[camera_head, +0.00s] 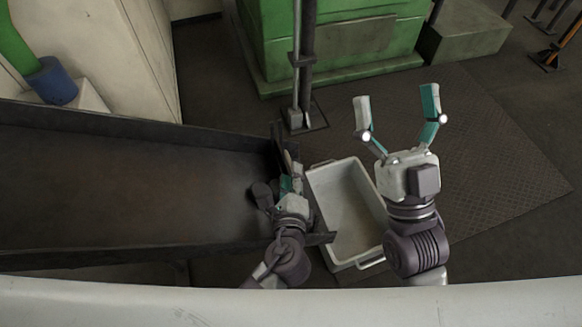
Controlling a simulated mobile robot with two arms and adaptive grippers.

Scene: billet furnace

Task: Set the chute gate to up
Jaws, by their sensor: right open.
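The chute (120,190) is a wide dark metal trough that runs in from the left and ends near the middle of the head view. Its gate end (277,142) is partly hidden behind my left gripper, so I cannot tell how high the gate stands. My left gripper (287,172) is right at this end. A dark rounded part (262,195) shows beside its fingers; whether they grip anything is unclear. My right gripper (396,107) is open and empty, to the right of the chute, with its fingers spread wide.
A pale bin (318,178) with handles stands below the chute end, between my arms. A green machine base (340,42) and upright posts (296,117) stand behind. A pale edge (480,305) crosses the front.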

